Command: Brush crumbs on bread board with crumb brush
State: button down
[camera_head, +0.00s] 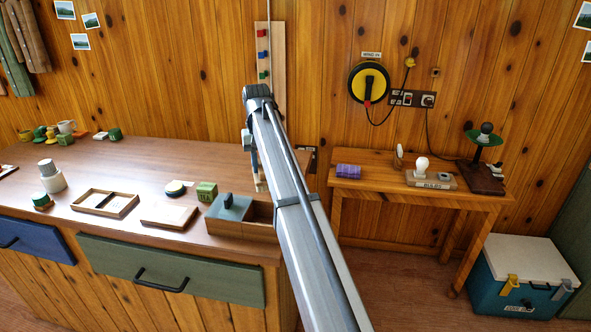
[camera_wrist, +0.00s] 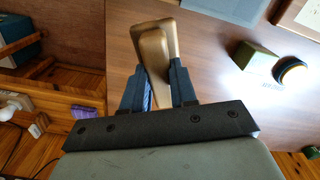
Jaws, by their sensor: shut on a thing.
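My gripper (camera_wrist: 158,92) is shut on a tan wooden piece, apparently the crumb brush (camera_wrist: 163,35), which sticks out beyond the fingers in the wrist view. Its bristles cannot be made out. In the head view my arm crosses the middle and hides most of the gripper; part of the brush (camera_head: 259,182) shows low beside the arm at the counter's right end. The bread board (camera_head: 168,215) lies flat at the counter's front edge, left of and apart from the gripper. Its edge seems to show at the wrist view's top right (camera_wrist: 300,14). Crumbs are too small to tell.
A wooden box with a green-grey lid (camera_head: 232,208) stands between board and arm. A green block (camera_head: 207,191) and a round tin (camera_head: 175,188) stand behind the board. The counter's back middle is clear.

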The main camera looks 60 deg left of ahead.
jog(key=s+a+r+n, duration=0.15)
jog(key=s+a, duration=0.45)
jog(key=s, duration=0.7)
jog(key=s+a+r+n, duration=0.1)
jog(key=s+a+n, duration=0.3)
jog(key=s, duration=0.9)
jog(key=shift+m, duration=0.75)
jog(key=shift+s+a+f, duration=0.1)
jog(key=shift+a+f, duration=0.1)
jog(key=shift+f, duration=1.1)
jog(key=shift+a+f, duration=0.25)
jog(key=shift+f, duration=1.1)
jog(key=shift+s+a+f, duration=0.1)
jog(key=shift+a+f, duration=0.1)
jog(key=shift+f, duration=1.1)
jog(key=shift+s+d+f, duration=0.15)
jog(key=shift+s+d, duration=2.25)
jog(key=shift+d, duration=0.05)
jog(key=shift+w+a, duration=2.55)
jog(key=shift+a, duration=0.05)
jog(key=shift+s+d, duration=0.75)
jog(key=shift+d, duration=0.3)
jog(key=shift+s+d, duration=1.65)
jog(key=shift+s, duration=0.05)
jog(key=shift+w+a, duration=2.5)
jog(key=shift+a, duration=0.05)
notch_tip(320, 180, up, 8)
